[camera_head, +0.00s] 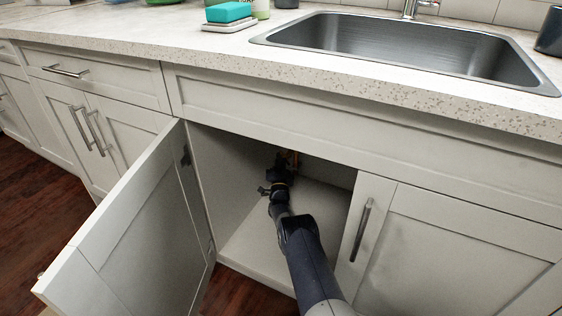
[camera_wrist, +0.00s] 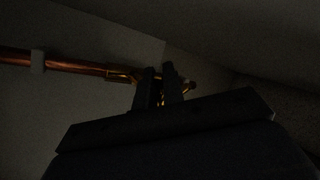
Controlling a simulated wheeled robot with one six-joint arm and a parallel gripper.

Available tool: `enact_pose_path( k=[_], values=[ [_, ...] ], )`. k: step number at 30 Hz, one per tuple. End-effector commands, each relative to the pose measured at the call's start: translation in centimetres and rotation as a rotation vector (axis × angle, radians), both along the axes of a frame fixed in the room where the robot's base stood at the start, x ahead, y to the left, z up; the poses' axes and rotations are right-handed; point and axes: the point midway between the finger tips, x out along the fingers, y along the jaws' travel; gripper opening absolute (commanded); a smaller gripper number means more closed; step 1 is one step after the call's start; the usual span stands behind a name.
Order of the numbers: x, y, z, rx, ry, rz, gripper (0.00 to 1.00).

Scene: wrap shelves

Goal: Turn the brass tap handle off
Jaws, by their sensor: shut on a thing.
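The brass tap handle (camera_wrist: 122,76) sits at the end of a copper pipe inside the dark cabinet, and most of it is hidden by my fingers in the wrist view. My gripper (camera_wrist: 160,82) is at the handle, with its two dark fingers shut on it. In the head view, my gripper (camera_head: 287,165) is deep in the open cabinet under the sink, and a small brass-coloured bit (camera_head: 291,157) shows beside it. The handle's exact angle is hard to tell in the dim light.
The copper pipe (camera_wrist: 70,65) runs left along the cabinet wall through a pale clip (camera_wrist: 37,62). The left cabinet door (camera_head: 135,225) stands open. The right door (camera_head: 450,260) is shut beside my arm. The cabinet floor (camera_head: 255,250) looks clear. The sink (camera_head: 400,45) is above.

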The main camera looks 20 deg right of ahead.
Motion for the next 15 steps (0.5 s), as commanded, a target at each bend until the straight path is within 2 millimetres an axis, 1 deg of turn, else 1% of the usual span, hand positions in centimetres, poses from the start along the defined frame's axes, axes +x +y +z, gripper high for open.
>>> enact_pose_path(
  k=[11,12,15],
  values=[
    [0.06,-0.05,0.16,0.002,-0.004,0.0,0.0],
    [0.06,-0.05,0.16,0.002,-0.004,0.0,0.11],
    [0.05,-0.05,0.13,0.003,-0.003,-0.001,0.19]
  ],
)
